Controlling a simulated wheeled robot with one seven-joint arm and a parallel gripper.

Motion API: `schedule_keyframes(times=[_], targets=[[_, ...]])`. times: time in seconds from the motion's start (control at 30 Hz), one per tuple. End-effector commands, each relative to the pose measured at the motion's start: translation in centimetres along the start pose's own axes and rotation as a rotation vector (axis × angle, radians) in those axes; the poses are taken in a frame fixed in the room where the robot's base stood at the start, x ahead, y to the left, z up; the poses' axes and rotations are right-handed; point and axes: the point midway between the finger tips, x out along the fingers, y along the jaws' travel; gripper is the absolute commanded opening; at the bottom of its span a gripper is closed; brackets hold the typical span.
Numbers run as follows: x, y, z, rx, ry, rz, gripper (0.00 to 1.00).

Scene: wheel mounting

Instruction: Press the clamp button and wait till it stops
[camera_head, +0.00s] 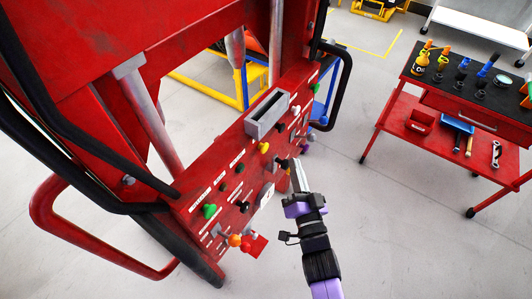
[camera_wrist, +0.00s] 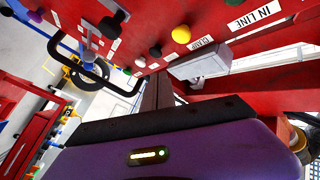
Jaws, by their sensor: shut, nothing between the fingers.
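The red control panel (camera_head: 225,180) carries several colored buttons and knobs. In the wrist view, a "CLAMP" label (camera_wrist: 192,49) lies between a yellow button (camera_wrist: 181,34) and a grey box (camera_wrist: 203,64). I cannot tell for sure which button the label belongs to. The yellow button also shows in the head view (camera_head: 264,147). My gripper (camera_head: 297,167) is shut and empty, its fingers pointing at the panel close to a black knob (camera_head: 283,163). In the wrist view the fingertips (camera_wrist: 163,78) are near the panel; whether they touch anything is hidden.
A grey tray (camera_head: 267,114) sticks out from the panel. A green button (camera_head: 209,211) and an orange-red knob (camera_head: 240,241) sit lower left. A red tool cart (camera_head: 470,120) stands at the right. The floor (camera_head: 400,220) between is clear.

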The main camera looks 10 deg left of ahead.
Motion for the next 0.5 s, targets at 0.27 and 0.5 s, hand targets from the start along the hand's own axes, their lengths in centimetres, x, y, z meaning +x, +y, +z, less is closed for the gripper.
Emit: schedule_keyframes(times=[0.27,0.5], targets=[[1.5,-0.8,1.5,0.001,0.004,-0.001,0.0],[2.8,-2.4,1.8,0.005,-0.004,-0.008,0.0]])
